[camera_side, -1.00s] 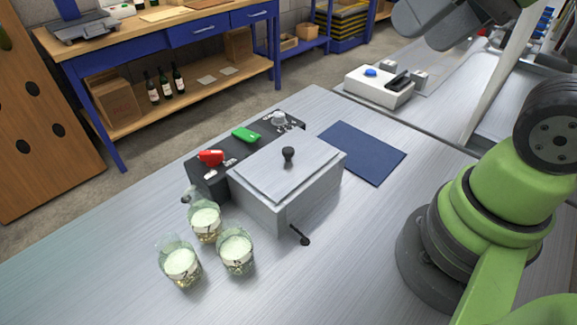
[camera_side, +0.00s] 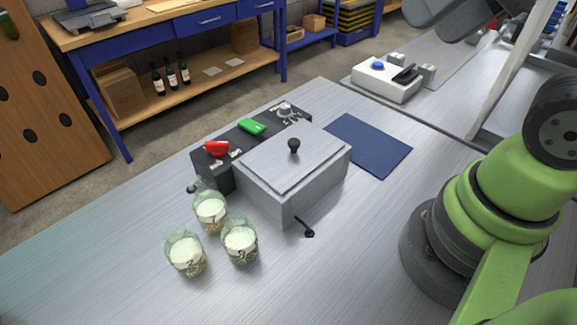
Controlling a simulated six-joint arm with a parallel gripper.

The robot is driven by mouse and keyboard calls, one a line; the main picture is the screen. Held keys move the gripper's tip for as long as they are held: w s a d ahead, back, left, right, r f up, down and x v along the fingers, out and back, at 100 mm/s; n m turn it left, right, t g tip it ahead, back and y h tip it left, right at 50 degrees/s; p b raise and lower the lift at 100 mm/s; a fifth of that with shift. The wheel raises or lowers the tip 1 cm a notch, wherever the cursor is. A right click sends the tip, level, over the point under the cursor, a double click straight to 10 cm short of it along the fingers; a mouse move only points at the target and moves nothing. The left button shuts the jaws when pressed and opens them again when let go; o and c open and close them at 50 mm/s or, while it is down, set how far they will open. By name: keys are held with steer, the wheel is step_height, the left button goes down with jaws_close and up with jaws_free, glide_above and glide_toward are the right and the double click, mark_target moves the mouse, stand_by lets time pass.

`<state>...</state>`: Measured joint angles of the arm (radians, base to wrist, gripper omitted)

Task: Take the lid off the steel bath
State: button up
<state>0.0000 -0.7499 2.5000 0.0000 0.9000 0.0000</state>
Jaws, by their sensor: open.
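The steel bath (camera_side: 262,196) is a brushed metal box on the steel bench. Its flat lid (camera_side: 270,165) lies on top and covers the opening, so the inside is hidden. A black knob (camera_side: 294,145) stands up from the middle of the lid. A thin lever with a black end (camera_side: 308,233) sticks out low at the bath's front. My gripper is not in view; only parts of my arm show at the right and top right. Nothing touches the lid or knob.
A dark panel with a red switch (camera_side: 216,148) and a green switch (camera_side: 252,126) runs behind the bath. Three numbered glass jars (camera_side: 240,243) stand front left. A bare navy mat (camera_side: 368,146) lies right of the bath. A white box with a blue button (camera_side: 385,82) sits farther back.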

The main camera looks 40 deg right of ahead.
steer(key=shift+c, duration=0.5)
steer(key=n+g+h, duration=0.2)
steer(key=n+g, duration=0.5)
steer(key=n, duration=0.6)
glide_above(294, 141)
steer(key=f, duration=1.6)
steer(key=shift+s, duration=0.4)
steer(key=shift+w+f, duration=0.2)
steer(key=shift+f, duration=1.35)
steer(key=shift+w+f, duration=0.2)
steer(key=shift+f, duration=1.3)
jaws_close()
